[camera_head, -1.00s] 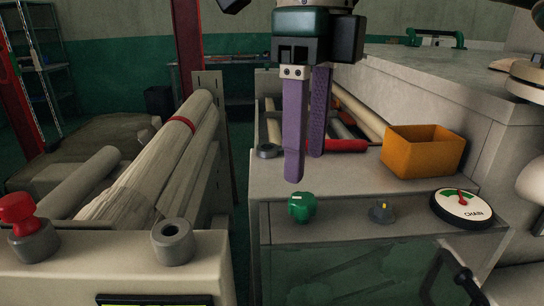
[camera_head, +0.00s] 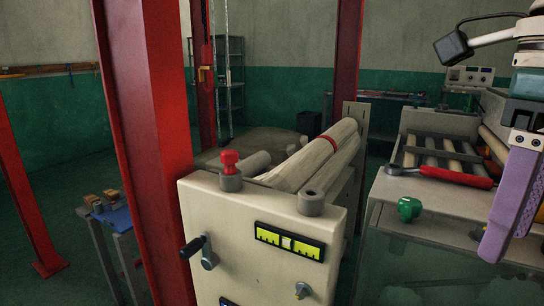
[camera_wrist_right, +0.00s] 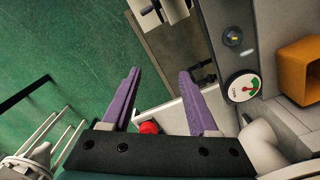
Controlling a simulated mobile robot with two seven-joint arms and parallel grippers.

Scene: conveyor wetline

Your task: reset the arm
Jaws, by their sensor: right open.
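My right gripper (camera_head: 510,205) hangs at the right edge of the head view, its purple fingers pointing down and partly cut off by the frame. It is beside the grey bench with the green knob (camera_head: 409,209). In the right wrist view the two purple fingers of my right gripper (camera_wrist_right: 160,95) stand wide apart with nothing gripped. A small red round thing (camera_wrist_right: 149,127) shows behind the gap, near a pale panel. My left gripper is not in view.
A cream machine (camera_head: 260,210) with a red knob (camera_head: 230,160), side crank (camera_head: 203,251) and yellow-green display (camera_head: 290,241) stands centre. Red posts (camera_head: 150,120) rise at left. The right wrist view shows a gauge (camera_wrist_right: 243,87) and an orange bin (camera_wrist_right: 296,66).

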